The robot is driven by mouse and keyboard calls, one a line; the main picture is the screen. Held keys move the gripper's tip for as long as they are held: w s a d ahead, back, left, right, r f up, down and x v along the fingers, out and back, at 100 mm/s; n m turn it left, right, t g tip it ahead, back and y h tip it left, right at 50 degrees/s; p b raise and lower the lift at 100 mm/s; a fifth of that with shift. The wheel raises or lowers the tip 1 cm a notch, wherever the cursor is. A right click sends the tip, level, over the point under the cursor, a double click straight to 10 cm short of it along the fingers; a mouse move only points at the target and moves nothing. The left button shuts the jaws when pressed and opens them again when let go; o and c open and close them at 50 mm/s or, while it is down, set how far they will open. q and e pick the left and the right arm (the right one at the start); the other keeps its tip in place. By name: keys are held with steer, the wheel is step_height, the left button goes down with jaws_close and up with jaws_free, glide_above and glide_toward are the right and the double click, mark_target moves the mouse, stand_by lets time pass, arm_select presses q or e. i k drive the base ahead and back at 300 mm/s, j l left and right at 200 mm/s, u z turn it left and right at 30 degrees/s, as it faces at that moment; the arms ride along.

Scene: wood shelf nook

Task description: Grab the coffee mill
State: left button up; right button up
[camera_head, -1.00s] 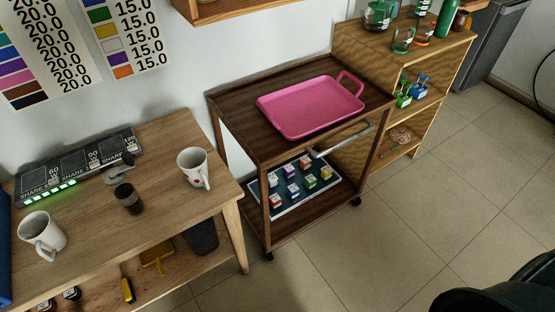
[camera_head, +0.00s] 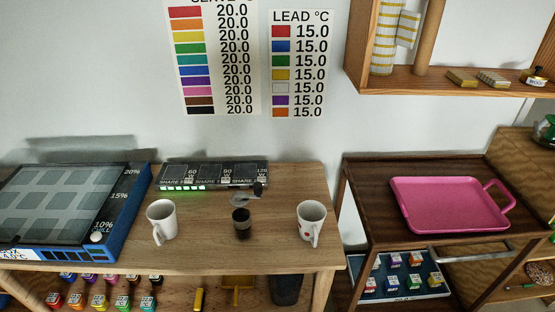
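The coffee mill (camera_head: 241,224) looks to be the small dark cylinder with a clear upper part and a crank arm ending in a dark knob. It stands upright on the wooden table (camera_head: 275,258), between two white mugs. The left mug (camera_head: 162,221) and the right mug (camera_head: 311,222) stand apart from it on either side. Neither of my grippers shows in the head view.
Behind the mill is a dark panel with green lights (camera_head: 210,175). A blue-edged box (camera_head: 75,212) fills the table's left. A dark trolley with a pink tray (camera_head: 450,205) stands to the right. A wooden wall shelf (camera_head: 455,84) hangs above it.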

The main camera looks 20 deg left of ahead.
mark_target(241, 216)
steer(key=j+z, duration=0.1)
steer(key=z, duration=0.3)
steer(key=j+z, duration=0.1)
steer(key=z, duration=0.3)
steer(key=k+j+z, duration=0.9)
steer(key=k+j, duration=0.4)
steer(key=k, duration=0.15)
steer(key=k+j+z, duration=0.1)
steer(key=k+j, duration=0.35)
steer(key=k, duration=0.15)
